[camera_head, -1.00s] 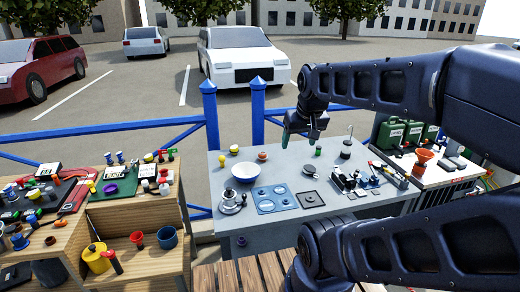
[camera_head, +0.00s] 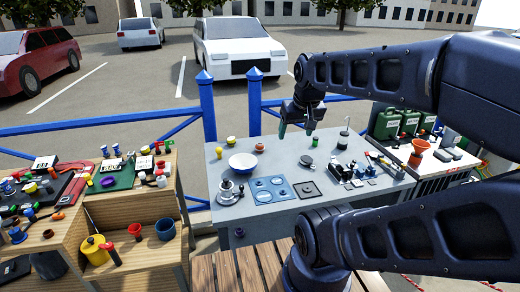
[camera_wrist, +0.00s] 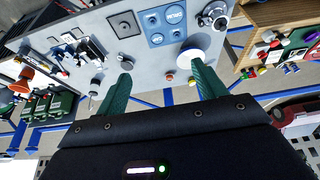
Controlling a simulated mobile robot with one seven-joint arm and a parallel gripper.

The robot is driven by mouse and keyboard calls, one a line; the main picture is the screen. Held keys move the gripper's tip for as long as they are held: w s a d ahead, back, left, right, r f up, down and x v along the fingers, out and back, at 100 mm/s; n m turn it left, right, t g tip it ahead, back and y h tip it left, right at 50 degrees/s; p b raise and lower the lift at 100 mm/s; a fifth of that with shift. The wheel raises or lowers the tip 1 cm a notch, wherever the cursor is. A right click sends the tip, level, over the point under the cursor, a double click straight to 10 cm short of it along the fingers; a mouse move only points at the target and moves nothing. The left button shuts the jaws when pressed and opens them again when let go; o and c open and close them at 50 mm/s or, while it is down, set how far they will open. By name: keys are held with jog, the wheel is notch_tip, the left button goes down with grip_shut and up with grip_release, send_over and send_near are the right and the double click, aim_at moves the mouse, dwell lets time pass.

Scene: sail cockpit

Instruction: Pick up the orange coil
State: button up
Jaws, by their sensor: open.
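A small orange round thing (camera_head: 259,147), which looks like the orange coil, sits near the back edge of the grey table, right of the white bowl (camera_head: 242,162). It is too small to make out windings. In the wrist view it shows as a small reddish spot (camera_wrist: 169,77) between my two green fingers in the picture. My gripper (camera_head: 296,129) is open and empty, above the table's back edge and to the right of the orange thing. Its fingers are apart in the wrist view (camera_wrist: 160,72).
Blue railing (camera_head: 255,105) runs behind the table.

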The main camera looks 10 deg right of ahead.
jog(key=m+g, duration=0.5)
jog(key=m, duration=1.5)
send_over(260, 144)
notch_tip(260, 144, down, 23)
jog(key=shift+a, duration=0.15)
notch_tip(260, 144, down, 6)
jog(key=shift+w+r, duration=0.1)
jog(key=shift+d+f, duration=0.2)
jog(key=shift+f, duration=2.45)
jog(key=c, duration=1)
